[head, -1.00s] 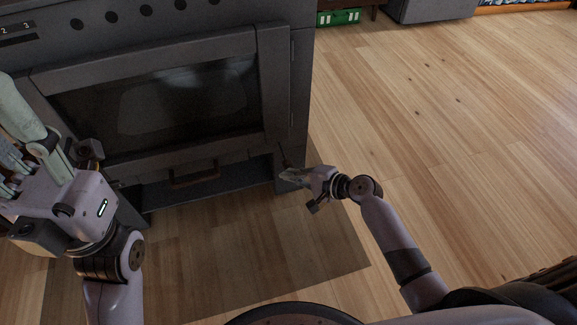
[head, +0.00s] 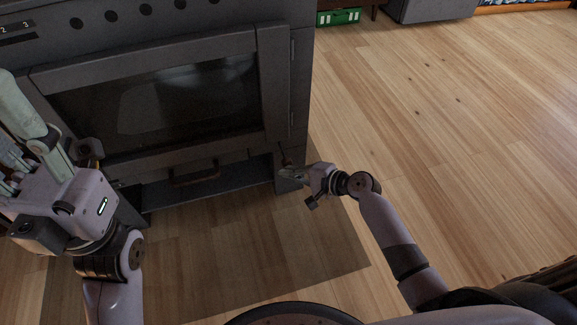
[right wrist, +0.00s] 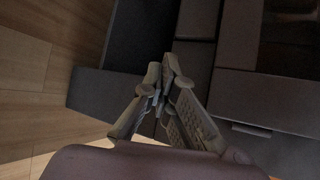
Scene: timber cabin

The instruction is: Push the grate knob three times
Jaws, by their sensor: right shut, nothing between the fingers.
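The dark stove (head: 275,75) fills the upper left of the head view. A small dark stub (head: 286,160) shows at its lower right front edge and may be the grate knob; it is too small to be sure. My right gripper (head: 284,173) is shut and empty, its tips right by this stub at the stove's lower right corner. I cannot tell whether they touch. In the right wrist view the closed fingertips (right wrist: 168,68) point at the dark stove front, and no knob shows clearly. My left gripper (head: 20,135) is raised at the left, fingers partly cut off by the frame.
The stove's lower compartment has a brownish handle (head: 194,177) left of my right gripper. Open plank floor (head: 450,150) lies to the right. A green crate (head: 339,17) stands far back.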

